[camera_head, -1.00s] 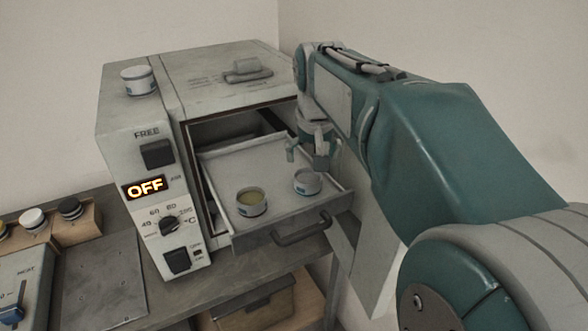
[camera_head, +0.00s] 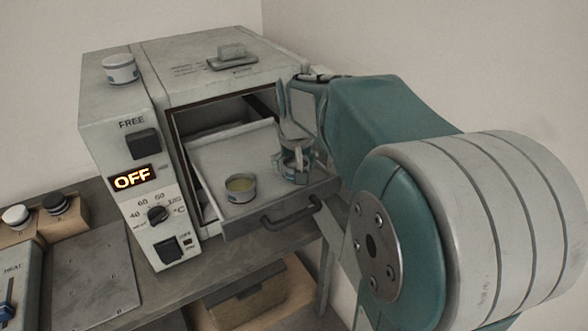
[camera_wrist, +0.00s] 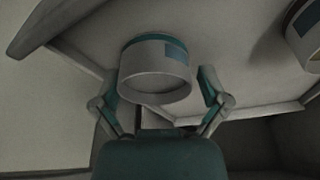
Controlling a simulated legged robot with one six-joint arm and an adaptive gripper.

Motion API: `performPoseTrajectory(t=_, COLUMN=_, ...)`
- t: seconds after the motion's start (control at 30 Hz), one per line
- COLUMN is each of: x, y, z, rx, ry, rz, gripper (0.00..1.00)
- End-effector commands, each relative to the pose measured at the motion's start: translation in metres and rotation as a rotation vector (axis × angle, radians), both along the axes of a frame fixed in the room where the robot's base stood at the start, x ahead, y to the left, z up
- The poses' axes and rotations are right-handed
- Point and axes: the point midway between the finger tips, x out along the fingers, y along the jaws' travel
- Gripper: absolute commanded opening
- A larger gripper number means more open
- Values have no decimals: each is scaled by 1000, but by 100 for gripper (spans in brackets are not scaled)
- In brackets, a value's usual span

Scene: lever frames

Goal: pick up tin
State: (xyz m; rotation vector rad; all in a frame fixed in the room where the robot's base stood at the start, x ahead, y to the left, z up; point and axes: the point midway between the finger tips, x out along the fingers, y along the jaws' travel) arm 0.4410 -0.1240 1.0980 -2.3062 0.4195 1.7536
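A small pale tin with a blue-green band and a blue label patch (camera_wrist: 155,70) stands on the pulled-out tray (camera_head: 225,153). In the head view it is mostly hidden by my gripper (camera_head: 295,168). In the wrist view my gripper (camera_wrist: 161,95) has one finger on each side of this tin. The fingers are apart, with a small gap visible at the right finger; contact on the left is unclear. A second tin with yellowish contents (camera_head: 240,188) stands on the tray to the left, and part of it shows in the wrist view (camera_wrist: 306,38).
The oven (camera_head: 130,130) reads OFF, and its tray is out with a dark handle (camera_head: 290,213) at the front. A white tin (camera_head: 120,69) stands on top of the oven. A metal plate (camera_head: 85,265) and a control box (camera_head: 15,285) lie at the lower left.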

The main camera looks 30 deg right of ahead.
Motion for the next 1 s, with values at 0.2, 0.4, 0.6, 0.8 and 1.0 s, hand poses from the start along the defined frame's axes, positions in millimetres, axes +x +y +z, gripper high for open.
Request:
performPoseTrajectory(t=0.2, x=0, y=0, z=0, rx=1, ry=1, rz=-1, gripper=27)
performPoseTrajectory(t=0.4, x=0, y=0, z=0, rx=0, ry=2, rz=0, gripper=27)
performPoseTrajectory(t=0.6, x=0, y=0, z=9, rx=0, ry=0, rz=0, gripper=27)
performPoseTrajectory(t=0.8, x=-6, y=2, z=40, rx=-2, ry=-5, rz=0, gripper=27)
performPoseTrajectory(t=1.0, x=-39, y=15, z=82, rx=-3, ry=-7, rz=0, gripper=27)
